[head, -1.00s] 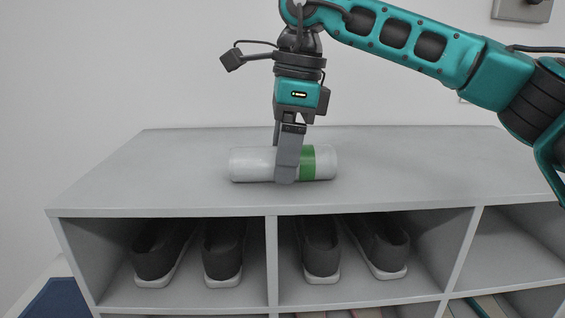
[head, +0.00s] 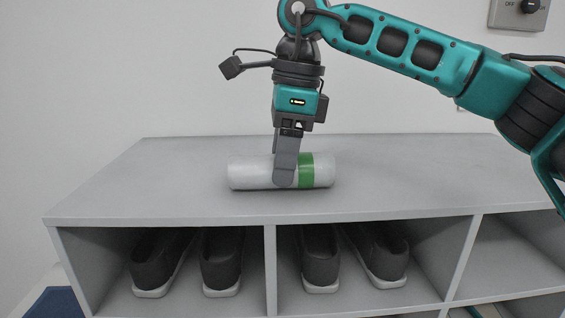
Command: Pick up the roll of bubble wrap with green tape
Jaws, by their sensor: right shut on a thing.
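The roll of bubble wrap (head: 250,172) is a whitish cylinder with a green tape band (head: 306,170) right of its middle. It lies on its side, left to right, on top of the grey shelf unit (head: 400,175). My right gripper (head: 285,178) comes down from above and is shut on the roll, just left of the green band. The near finger crosses the roll's front; the far finger is mostly hidden. I cannot tell whether the roll is clear of the shelf top. My left gripper is not in view.
Dark shoes (head: 320,262) with white soles stand in the two left compartments below the top. The right compartment (head: 515,255) looks empty. The shelf top around the roll is bare. A wall plate with a dark knob (head: 530,6) is at the upper right.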

